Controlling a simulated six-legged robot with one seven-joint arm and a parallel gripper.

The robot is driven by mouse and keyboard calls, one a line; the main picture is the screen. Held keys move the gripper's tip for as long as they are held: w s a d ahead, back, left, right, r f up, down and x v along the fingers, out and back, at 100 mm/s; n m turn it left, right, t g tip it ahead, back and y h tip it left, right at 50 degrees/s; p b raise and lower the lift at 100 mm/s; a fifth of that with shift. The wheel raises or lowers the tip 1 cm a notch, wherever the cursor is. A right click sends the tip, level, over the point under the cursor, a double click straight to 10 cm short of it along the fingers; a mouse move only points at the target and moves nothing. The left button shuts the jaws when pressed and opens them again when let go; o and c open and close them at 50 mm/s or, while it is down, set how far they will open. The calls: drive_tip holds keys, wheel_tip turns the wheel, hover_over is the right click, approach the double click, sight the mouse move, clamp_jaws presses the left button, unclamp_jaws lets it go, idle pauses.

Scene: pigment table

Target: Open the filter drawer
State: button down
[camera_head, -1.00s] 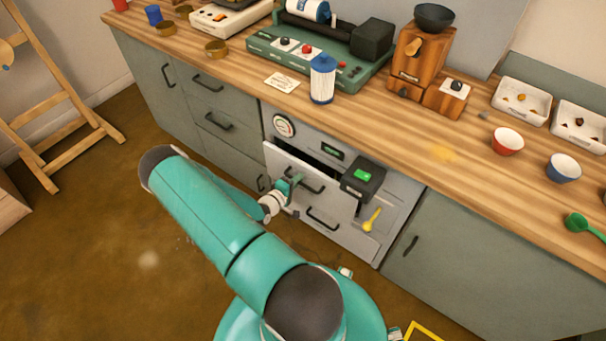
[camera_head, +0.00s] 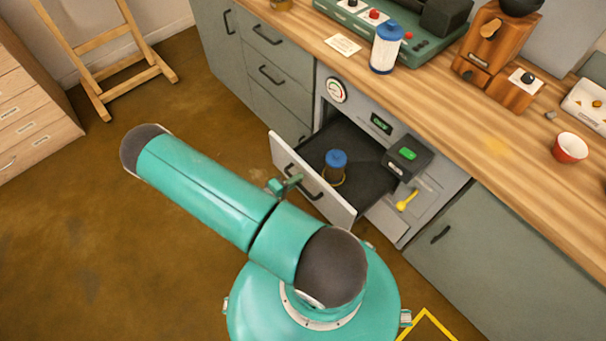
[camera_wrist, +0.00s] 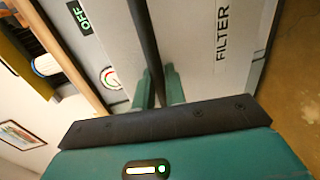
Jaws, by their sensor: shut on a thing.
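The filter drawer (camera_head: 342,208) is pulled out of the grey machine front, below its gauge. Its dark interior shows, and a blue-capped filter (camera_head: 336,165) stands inside. My gripper (camera_head: 292,185) is at the drawer's front, shut on the dark bar handle (camera_head: 312,187). In the wrist view the handle (camera_wrist: 145,40) runs between my two green fingers (camera_wrist: 160,88), beside the drawer front with its FILTER label (camera_wrist: 222,35). The fingertips are small in the head view.
A white filter with a blue cap (camera_head: 386,48) stands on the wooden counter (camera_head: 450,110). The brown floor (camera_head: 120,240) at left is clear.

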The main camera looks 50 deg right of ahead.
drive_tip(key=shift+a, duration=0.2)
drive_tip(key=c, duration=1.8)
unclamp_jaws()
drive_tip(key=v, duration=1.3)
drive_tip(key=shift+w+a+r, duration=0.1)
drive_tip(key=shift+a, duration=0.25)
